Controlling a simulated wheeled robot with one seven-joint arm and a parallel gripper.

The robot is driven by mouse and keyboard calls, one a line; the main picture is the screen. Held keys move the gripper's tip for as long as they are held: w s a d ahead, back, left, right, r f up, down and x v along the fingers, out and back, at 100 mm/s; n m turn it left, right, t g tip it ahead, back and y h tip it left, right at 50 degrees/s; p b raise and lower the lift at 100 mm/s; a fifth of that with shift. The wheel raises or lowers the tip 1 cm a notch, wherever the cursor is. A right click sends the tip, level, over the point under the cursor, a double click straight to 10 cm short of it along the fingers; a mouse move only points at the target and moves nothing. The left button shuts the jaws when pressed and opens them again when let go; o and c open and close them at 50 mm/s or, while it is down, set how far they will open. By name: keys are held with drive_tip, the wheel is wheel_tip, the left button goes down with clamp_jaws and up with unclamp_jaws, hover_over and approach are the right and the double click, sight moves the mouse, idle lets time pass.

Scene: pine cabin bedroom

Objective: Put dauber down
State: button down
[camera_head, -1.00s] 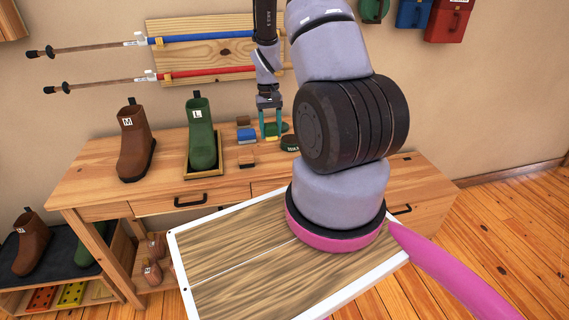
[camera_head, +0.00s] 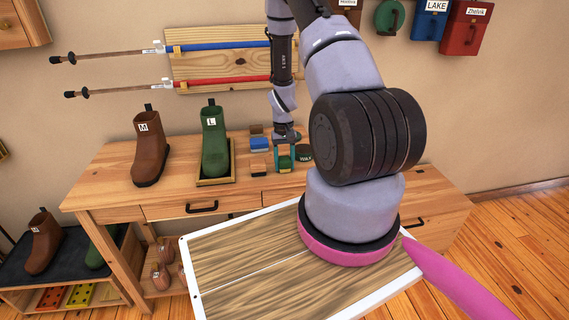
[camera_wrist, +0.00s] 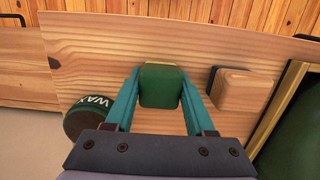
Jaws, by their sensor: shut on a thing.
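My gripper (camera_head: 285,158) is over the workbench, its teal fingers closed on the sides of the green dauber (camera_head: 285,164). In the wrist view the dauber (camera_wrist: 160,87) sits between the fingertips, with a pale yellow edge showing at its far side. It is low over the bare tabletop (camera_wrist: 110,60); I cannot tell whether it touches the wood. A dark green tin marked WAX (camera_wrist: 86,122) is to its left in the wrist view, and a wooden block (camera_wrist: 242,90) is to its right; both are apart from it.
A blue-topped block (camera_head: 260,144) and a brown one (camera_head: 256,129) stand behind. The green boot marked L (camera_head: 214,140) stands in a wooden tray (camera_head: 216,181), with the brown boot marked M (camera_head: 149,150) further left. The bench's front edge is close.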

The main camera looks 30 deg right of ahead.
drive_tip(key=shift+c, duration=1.3)
unclamp_jaws()
drive_tip(key=shift+f, duration=0.15)
wheel_tip(320, 180, up, 12)
drive_tip(key=w, duration=0.1)
drive_tip(key=shift+w+d+r, duration=0.2)
drive_tip(key=shift+w, duration=0.05)
wheel_tip(320, 180, up, 12)
drive_tip(key=r+t, duration=0.1)
drive_tip(key=t, duration=0.1)
hover_over(284, 156)
drive_tip(key=a, duration=0.4)
drive_tip(key=s+a+r+t, duration=0.1)
drive_tip(key=s+a+r, duration=0.1)
drive_tip(key=r, duration=0.4)
drive_tip(key=s+a+r+t, duration=0.1)
drive_tip(key=s+a+r, duration=0.15)
drive_tip(key=r, duration=0.25)
drive_tip(key=s+a+r+t, duration=0.2)
drive_tip(key=s+r, duration=0.4)
drive_tip(key=s, duration=0.2)
drive_tip(key=s+a+r+m+t+y, duration=0.1)
drive_tip(key=s+a+r+t, duration=0.1)
drive_tip(key=s+r, duration=0.5)
drive_tip(key=shift+s+a+t+y, duration=0.3)
drive_tip(key=shift+s+a, duration=0.4)
drive_tip(key=shift+s, duration=0.05)
